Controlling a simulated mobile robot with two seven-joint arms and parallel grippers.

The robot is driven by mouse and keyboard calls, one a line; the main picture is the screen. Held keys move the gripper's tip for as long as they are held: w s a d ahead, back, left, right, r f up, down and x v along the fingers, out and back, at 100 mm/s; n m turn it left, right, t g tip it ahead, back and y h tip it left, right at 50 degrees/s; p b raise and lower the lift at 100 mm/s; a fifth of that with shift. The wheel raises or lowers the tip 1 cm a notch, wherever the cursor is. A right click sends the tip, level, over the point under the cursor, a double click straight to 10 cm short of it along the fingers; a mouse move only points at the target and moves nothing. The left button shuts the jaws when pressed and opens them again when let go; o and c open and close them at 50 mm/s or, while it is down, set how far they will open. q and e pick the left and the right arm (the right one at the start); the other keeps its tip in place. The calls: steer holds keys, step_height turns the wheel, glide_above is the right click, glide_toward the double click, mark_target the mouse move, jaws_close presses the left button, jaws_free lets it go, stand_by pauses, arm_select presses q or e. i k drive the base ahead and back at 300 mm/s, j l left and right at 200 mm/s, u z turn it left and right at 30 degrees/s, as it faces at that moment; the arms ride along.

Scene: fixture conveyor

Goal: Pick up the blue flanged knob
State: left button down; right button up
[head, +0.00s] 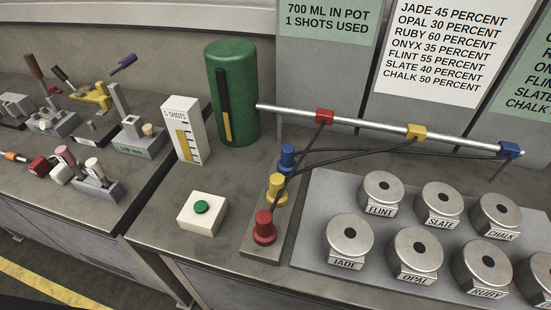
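The blue flanged knob (287,157) stands upright at the far end of a small grey strip (261,247) on the bench. A yellow flanged knob (277,190) and a red flanged knob (263,228) stand in line in front of it. Thin dark cables pass close to the knobs and run up to the coloured blocks on the rail; where they end at the knobs is hard to tell. Neither of my grippers is in view.
A metal rail (360,120) carries red, yellow and blue blocks above the bench. Labelled metal pots sit on a grey plate (312,222) at the right. A green cylinder (242,92), a gauge box (184,130) and a green-button box (190,222) stand at the left.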

mark_target(287, 163)
steer(key=k+z, duration=0.4)
steer(key=k, duration=0.15)
steer(key=k+l+z, duration=0.1)
steer(key=k+z, duration=0.35)
steer(key=k, duration=0.1)
